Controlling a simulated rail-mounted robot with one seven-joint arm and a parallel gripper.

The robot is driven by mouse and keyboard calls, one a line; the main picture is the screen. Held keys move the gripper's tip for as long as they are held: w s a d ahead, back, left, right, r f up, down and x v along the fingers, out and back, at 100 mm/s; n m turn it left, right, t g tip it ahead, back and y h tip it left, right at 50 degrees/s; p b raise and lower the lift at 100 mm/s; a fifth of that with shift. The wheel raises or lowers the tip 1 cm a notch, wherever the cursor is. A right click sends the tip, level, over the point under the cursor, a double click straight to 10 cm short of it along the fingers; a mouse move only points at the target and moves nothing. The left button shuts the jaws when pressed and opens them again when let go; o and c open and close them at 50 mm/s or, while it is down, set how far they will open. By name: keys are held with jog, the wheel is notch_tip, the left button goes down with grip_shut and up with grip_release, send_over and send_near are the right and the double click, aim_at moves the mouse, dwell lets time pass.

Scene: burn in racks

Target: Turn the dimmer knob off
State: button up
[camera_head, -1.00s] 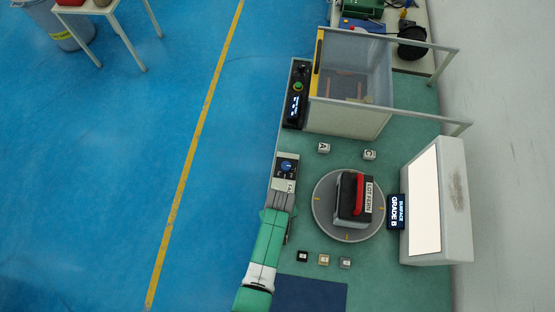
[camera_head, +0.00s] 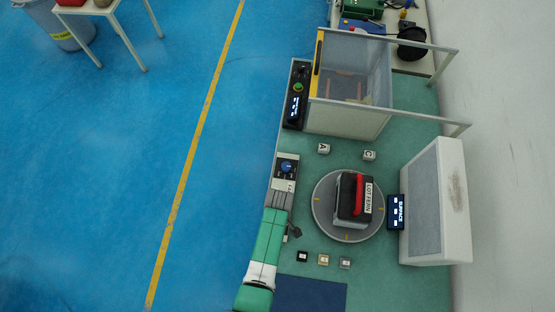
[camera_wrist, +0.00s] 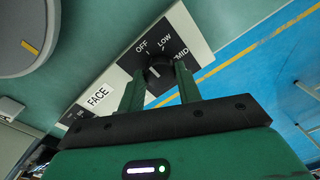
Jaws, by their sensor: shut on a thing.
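The dimmer knob (camera_wrist: 160,72) is dark and round in the wrist view, on a panel marked OFF, LOW and MID. Its pale pointer line is toward OFF. My gripper (camera_wrist: 160,84) has its two green fingers on either side of the knob, shut on it. In the head view, the control strip (camera_head: 285,182) lies along the bench's left edge with a small blue dial (camera_head: 286,167) at its far end. My green and white arm hides its near end. The light panel (camera_head: 424,197) at the right is grey and unlit.
A dark case with a red handle (camera_head: 359,194) sits on a round turntable (camera_head: 323,216). A display (camera_head: 396,212) stands beside the light panel. Small lettered cubes (camera_head: 323,148) and several tiny blocks (camera_head: 323,259) lie nearby. A clear-walled bin (camera_head: 350,118) stands farther back.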

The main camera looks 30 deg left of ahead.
dwell(0.4)
jog(key=o, duration=1)
notch_tip(320, 180, up, 8)
jog(key=shift+w+f+p, duration=0.1)
jog(key=shift+p, duration=0.6)
